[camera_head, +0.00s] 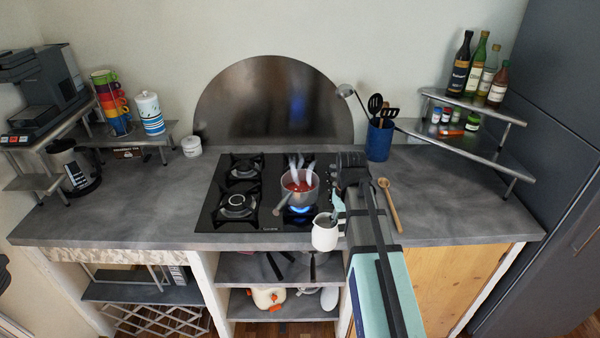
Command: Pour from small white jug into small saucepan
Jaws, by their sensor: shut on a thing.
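The small white jug (324,236) hangs in front of the counter's front edge, to the right of and nearer than the saucepan. It looks roughly upright; its contents cannot be made out. My gripper (337,208) is shut on the jug at its upper right side; the fingers are small and partly hidden by my arm. The small saucepan (299,198) sits on the front right burner of the black hob (262,213), over a blue flame. It holds something red, and pale wisps like steam rise from it.
A wooden spoon (390,206) lies right of my arm. A blue utensil pot (379,142) stands behind it. A corner shelf (480,148) with bottles and jars is at the right. A small white lidded pot (191,147) stands left of the hob.

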